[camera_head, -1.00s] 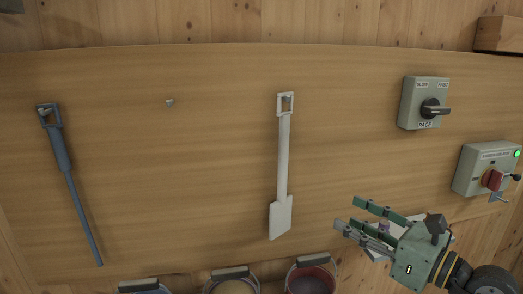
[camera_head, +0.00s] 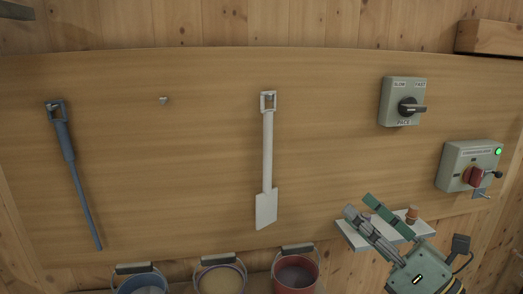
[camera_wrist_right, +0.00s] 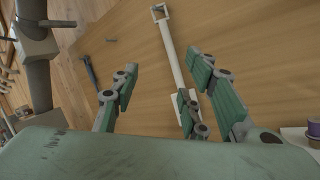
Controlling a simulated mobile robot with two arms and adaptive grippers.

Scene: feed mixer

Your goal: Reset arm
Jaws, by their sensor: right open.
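My right gripper (camera_head: 372,214) is at the lower right of the head view, in front of a small white shelf. Its green fingers point up and left, apart and empty. In the right wrist view the fingers (camera_wrist_right: 165,85) are spread, with the board behind them. The white paddle (camera_head: 267,160) hangs on the board, left of the gripper and apart from it; its shaft also shows between the fingers in the wrist view (camera_wrist_right: 172,52). My left gripper is not in view.
A dark blue tool (camera_head: 73,170) hangs at the left, beside an empty peg (camera_head: 164,100). The PACE switch box (camera_head: 402,101) and a box with a red knob (camera_head: 469,166) are at the right. The white shelf (camera_head: 352,236) bears small items. Several buckets, one red (camera_head: 296,275), stand below.

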